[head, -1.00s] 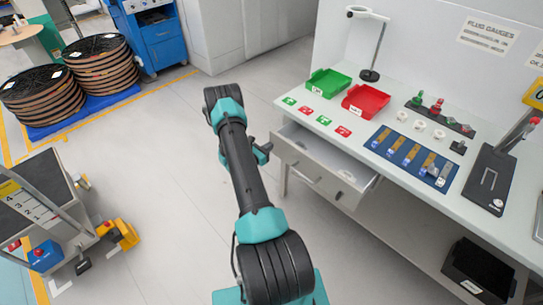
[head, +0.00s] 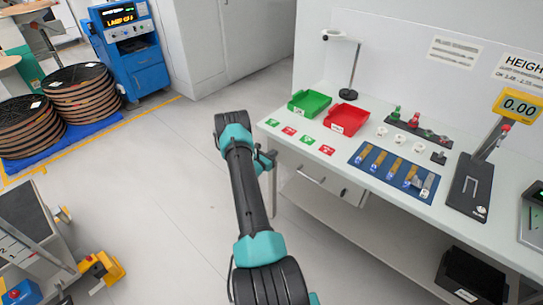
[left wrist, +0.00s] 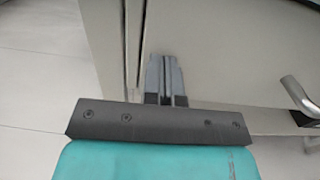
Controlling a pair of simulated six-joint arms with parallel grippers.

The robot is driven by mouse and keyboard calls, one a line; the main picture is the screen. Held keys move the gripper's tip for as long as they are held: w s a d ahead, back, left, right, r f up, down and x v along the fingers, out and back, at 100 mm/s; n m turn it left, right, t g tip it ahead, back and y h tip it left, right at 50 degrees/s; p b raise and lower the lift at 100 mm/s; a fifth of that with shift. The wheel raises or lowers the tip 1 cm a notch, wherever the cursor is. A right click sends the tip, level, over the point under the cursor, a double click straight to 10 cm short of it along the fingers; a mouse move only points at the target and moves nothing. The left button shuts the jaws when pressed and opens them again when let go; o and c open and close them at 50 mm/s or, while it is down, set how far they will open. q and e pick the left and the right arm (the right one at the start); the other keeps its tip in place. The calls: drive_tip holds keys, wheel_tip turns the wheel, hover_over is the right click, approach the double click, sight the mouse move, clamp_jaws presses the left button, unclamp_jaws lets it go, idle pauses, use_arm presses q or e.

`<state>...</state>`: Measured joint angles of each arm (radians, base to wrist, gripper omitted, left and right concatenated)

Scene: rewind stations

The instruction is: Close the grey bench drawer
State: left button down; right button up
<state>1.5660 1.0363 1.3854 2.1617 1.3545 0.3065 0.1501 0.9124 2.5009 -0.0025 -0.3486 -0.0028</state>
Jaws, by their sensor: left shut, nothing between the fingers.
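The grey bench drawer (head: 328,183) is under the white bench top in the head view, with its front close under the bench edge and its inside hidden. Its bar handle (head: 311,177) faces me. My left gripper (head: 268,160) is at the left end of the drawer front, partly hidden behind my own arm. In the left wrist view its shut, empty fingers (left wrist: 166,75) point at the pale drawer front (left wrist: 225,55), left of the metal handle (left wrist: 300,95). I cannot tell whether they touch it. My right gripper is not in view.
The bench top (head: 290,148) holds a green tray (head: 310,103), a red tray (head: 343,119), a blue gauge mat (head: 392,172) and a height gauge stand (head: 470,188). A black bin (head: 470,277) is on the lower shelf.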

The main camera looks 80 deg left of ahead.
use_arm(q)
drive_tip(key=shift+w+a+r, duration=0.15)
drive_tip(key=shift+w+a, duration=0.05)
drive_tip(key=shift+w, duration=0.05)
drive_tip(key=v, duration=1.4)
drive_tip(key=shift+s+d, duration=0.2)
drive_tip(key=shift+s, duration=0.1)
